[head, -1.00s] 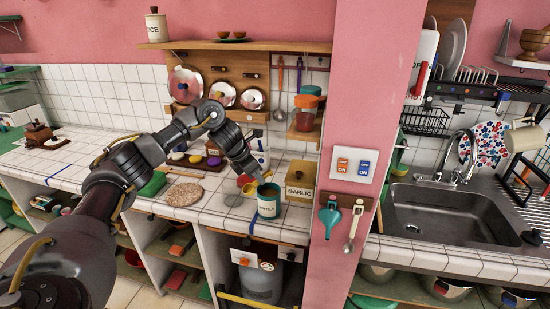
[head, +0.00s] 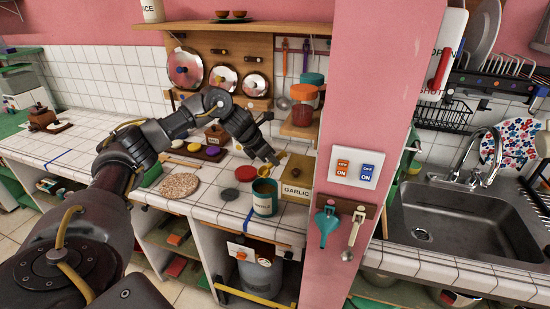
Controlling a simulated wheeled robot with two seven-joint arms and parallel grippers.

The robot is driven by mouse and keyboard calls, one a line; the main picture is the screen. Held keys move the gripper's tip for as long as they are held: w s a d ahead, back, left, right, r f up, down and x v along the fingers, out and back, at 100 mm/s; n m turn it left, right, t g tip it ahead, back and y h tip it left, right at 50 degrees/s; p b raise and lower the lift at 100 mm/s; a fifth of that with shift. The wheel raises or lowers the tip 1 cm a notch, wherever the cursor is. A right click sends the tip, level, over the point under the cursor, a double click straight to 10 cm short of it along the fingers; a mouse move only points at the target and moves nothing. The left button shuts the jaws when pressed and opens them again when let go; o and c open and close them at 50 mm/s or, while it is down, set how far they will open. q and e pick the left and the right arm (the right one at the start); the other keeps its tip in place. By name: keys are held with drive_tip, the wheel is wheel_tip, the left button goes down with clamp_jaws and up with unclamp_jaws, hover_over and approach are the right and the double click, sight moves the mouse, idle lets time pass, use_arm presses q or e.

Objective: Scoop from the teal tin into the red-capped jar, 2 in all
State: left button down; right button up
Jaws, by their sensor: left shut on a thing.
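The teal tin (head: 265,199) stands upright near the counter's front edge, its top open and brownish inside. My left gripper (head: 273,160) is above the counter behind the tin, shut on a yellow scoop (head: 264,171). The scoop is behind the tin's rim, apart from it; I cannot tell whether it holds anything. A red round cap (head: 246,173) shows left of the scoop. I cannot make out a jar under or beside it. My right gripper is not in view.
A tan GARLIC box (head: 297,178) stands close right of the tin, before the pink pillar (head: 372,100). A dark disc (head: 230,194) and a round speckled board (head: 179,186) lie to the left. A shelf (head: 250,27) overhangs the back.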

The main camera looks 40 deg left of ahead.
sight(267, 167)
use_arm(q)
drive_tip(key=shift+f+b, duration=1.05)
drive_tip(key=shift+f, duration=0.45)
drive_tip(key=shift+s+a+f+b, duration=0.15)
drive_tip(key=shift+s+f+b, duration=0.15)
drive_tip(key=shift+f+b, duration=1.3)
drive_tip(key=shift+f, duration=0.45)
drive_tip(key=shift+s+f, duration=0.1)
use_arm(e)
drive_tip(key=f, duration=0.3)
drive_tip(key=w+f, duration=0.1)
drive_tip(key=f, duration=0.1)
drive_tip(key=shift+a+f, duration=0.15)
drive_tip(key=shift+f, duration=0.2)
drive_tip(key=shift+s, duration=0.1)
use_arm(q)
drive_tip(key=shift+s+f, duration=0.1)
drive_tip(key=shift+f, duration=0.1)
